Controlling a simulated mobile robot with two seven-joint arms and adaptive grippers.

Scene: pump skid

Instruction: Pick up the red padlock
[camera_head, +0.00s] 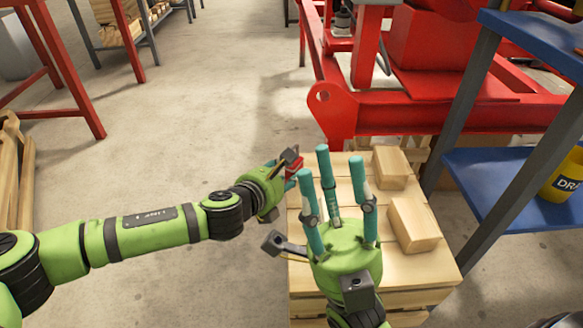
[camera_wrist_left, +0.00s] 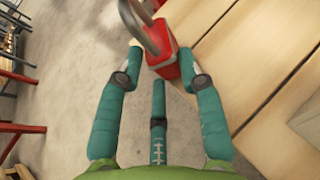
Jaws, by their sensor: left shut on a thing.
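The red padlock (camera_head: 293,165) is at the left edge of the wooden pallet stack in the head view, partly hidden by my left gripper (camera_head: 287,182). In the left wrist view the padlock (camera_wrist_left: 168,66) shows its red body and grey shackle between the teal fingertips of my left gripper (camera_wrist_left: 166,68), which is shut on it. I cannot tell whether the padlock touches the wood. My right gripper (camera_head: 338,180) is over the pallet, to the right of the padlock. Its three teal fingers are spread and empty.
The pallet stack (camera_head: 440,270) bears two wooden blocks (camera_head: 390,168) (camera_head: 413,225) on its right side. A red steel frame (camera_head: 430,110) stands behind it. A blue shelf (camera_head: 490,175) with a yellow container (camera_head: 562,178) is at the right.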

